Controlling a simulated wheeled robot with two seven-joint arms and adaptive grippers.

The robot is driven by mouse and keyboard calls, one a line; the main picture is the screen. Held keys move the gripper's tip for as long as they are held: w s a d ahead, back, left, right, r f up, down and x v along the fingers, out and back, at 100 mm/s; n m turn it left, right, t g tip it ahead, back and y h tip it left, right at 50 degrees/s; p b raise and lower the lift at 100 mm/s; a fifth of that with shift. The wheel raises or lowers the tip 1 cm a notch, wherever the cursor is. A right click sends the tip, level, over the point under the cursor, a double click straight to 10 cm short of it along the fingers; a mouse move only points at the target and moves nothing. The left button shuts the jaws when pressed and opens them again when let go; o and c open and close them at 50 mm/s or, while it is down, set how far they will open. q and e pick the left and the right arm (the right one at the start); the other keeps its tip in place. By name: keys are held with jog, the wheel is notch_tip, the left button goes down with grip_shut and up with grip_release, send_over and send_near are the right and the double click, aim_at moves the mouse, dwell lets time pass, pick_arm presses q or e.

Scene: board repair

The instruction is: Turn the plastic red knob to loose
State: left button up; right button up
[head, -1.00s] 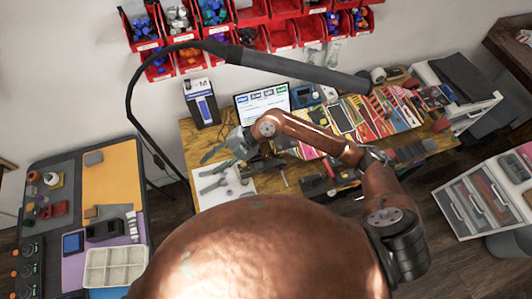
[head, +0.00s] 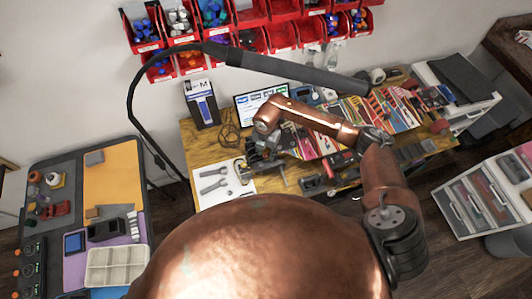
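I cannot make out the red knob in the head view; it is too small or hidden. My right arm reaches from the right across the workbench (head: 197,150). Its gripper (head: 256,165) points down over the left part of the bench, close to dark equipment beside a white sheet (head: 224,196). The fingers are small and blend with the dark parts, so I cannot tell whether they are open or touching anything. My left gripper is not in view.
Grey flat tools (head: 213,186) lie on the white sheet. Many hand tools cover the bench's right side. A black lamp arm (head: 290,70) hangs over the bench. A side table (head: 115,170) stands left.

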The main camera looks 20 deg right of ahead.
jog(key=shift+f, duration=0.3)
jog(key=shift+c, duration=0.6)
grip_shut()
